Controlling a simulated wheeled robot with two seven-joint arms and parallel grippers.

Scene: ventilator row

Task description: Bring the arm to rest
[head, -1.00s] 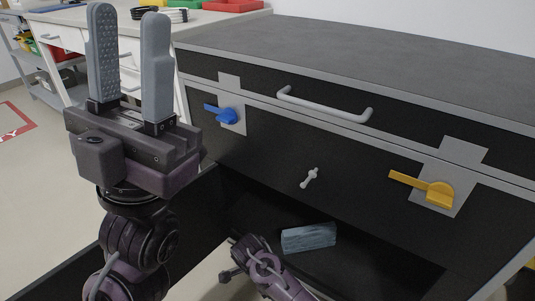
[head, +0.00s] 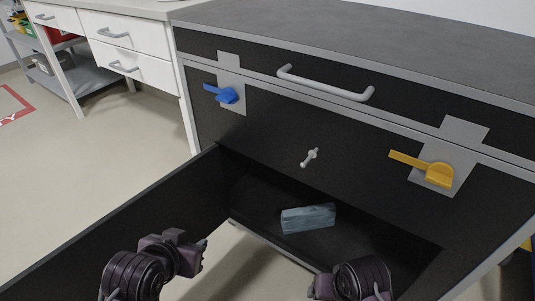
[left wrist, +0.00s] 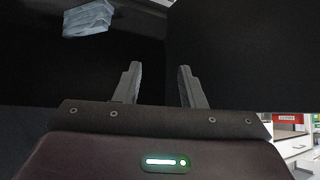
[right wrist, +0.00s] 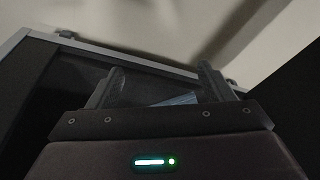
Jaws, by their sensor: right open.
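My left gripper (head: 188,252) is low at the bottom left of the head view, over the opened drawer, with its fingers mostly hidden there. In the left wrist view its two fingers (left wrist: 158,86) stand apart with nothing between them. My right arm shows at the bottom centre-right of the head view, its gripper not clearly seen there. In the right wrist view the right gripper (right wrist: 160,85) has its fingers wide apart and empty. A grey-blue block (head: 308,219) lies inside the drawer, apart from both grippers; it also shows in the left wrist view (left wrist: 88,18).
The black cabinet (head: 290,130) has a blue latch (head: 228,95), a yellow latch (head: 438,175) and a grey bar handle (head: 325,86). The drawer's side wall (head: 130,225) reaches towards me. A white bench (head: 125,55) stands at the back left. Floor at left is clear.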

